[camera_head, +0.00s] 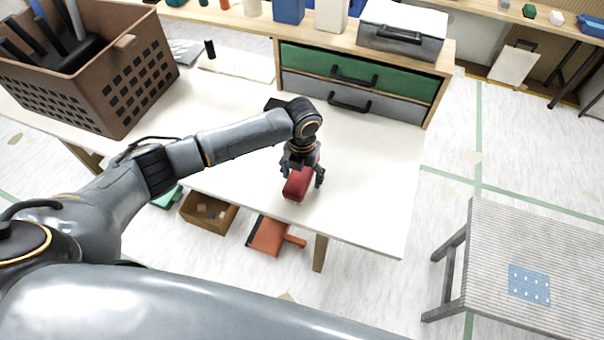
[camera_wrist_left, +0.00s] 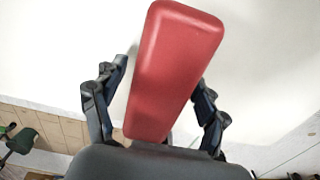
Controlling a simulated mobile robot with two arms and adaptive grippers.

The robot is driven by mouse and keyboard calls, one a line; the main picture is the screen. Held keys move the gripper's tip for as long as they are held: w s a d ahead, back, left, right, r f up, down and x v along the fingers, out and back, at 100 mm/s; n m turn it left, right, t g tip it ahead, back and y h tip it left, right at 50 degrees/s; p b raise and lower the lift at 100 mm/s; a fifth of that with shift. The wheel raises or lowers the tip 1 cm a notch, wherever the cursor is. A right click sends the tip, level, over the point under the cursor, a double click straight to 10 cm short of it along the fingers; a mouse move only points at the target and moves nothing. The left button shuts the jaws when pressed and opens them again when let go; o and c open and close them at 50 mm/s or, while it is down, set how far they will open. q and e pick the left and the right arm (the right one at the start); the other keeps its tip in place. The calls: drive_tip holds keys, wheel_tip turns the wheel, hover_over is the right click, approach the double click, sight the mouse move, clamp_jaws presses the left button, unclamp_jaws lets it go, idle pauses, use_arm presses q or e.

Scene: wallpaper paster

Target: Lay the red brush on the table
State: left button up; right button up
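The red brush (camera_head: 297,184) is at the white table (camera_head: 375,195), near its front edge, under my left gripper (camera_head: 303,174). In the left wrist view the red brush (camera_wrist_left: 170,70) runs lengthwise between the two fingers of my left gripper (camera_wrist_left: 160,85). The fingers stand on both sides of it, with a narrow gap showing on each side, so the gripper looks open around it. The brush's underside is hidden, and I cannot tell for sure whether it rests fully on the table. My right gripper is not in view.
A brown crate (camera_head: 150,75) with dark-handled tools stands at the table's left. A drawer unit (camera_head: 330,58) with green and grey fronts stands at the back. The tabletop right of the brush is clear. A striped stool (camera_head: 540,235) stands on the floor at right.

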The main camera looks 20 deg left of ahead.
use_arm(q)
drive_tip(key=shift+r, duration=0.1)
wheel_tip(320, 180, up, 12)
drive_tip(key=shift+r+b, duration=0.1)
drive_tip(key=shift+b, duration=0.55)
idle(0.3)
